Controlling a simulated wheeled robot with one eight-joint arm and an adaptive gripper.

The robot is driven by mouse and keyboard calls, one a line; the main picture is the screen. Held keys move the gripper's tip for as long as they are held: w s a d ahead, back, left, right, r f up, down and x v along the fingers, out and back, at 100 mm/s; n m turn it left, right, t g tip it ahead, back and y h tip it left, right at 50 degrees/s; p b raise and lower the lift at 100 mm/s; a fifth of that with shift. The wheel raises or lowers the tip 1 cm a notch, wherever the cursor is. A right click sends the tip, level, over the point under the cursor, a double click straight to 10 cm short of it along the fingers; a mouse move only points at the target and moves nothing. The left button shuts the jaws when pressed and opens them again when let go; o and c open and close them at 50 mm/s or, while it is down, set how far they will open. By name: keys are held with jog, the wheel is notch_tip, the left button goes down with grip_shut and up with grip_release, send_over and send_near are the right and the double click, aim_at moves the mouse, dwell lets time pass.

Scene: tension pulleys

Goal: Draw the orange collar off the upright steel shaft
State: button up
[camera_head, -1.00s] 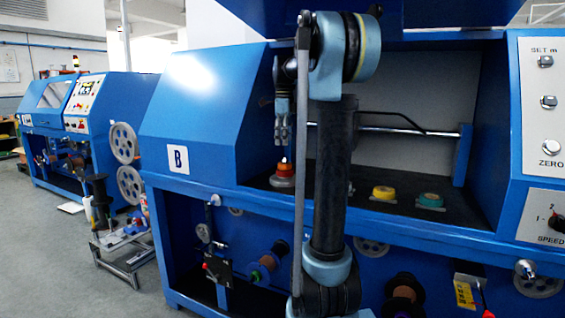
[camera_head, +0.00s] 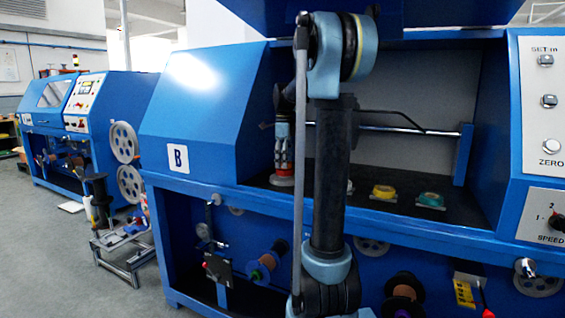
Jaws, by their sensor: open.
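My gripper (camera_head: 284,165) points straight down at the left end of the machine's recess, with its fingers low around the place of the orange collar (camera_head: 285,172). Only a thin reddish-orange bit of the collar shows between the fingertips. The jaws are open; whether they touch the collar cannot be told. A pale round base (camera_head: 282,181) shows just below the fingertips. The upright steel shaft is hidden by the gripper.
A horizontal steel bar (camera_head: 395,130) crosses the recess behind. My own arm covers the middle of the view.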

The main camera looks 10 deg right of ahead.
jog(key=c, duration=1.2)
jog(key=shift+o, duration=0.2)
jog(key=shift+r, duration=1.85)
jog(key=shift+r, duration=1.4)
jog(key=shift+r, duration=0.2)
jog(key=shift+r, duration=1.8)
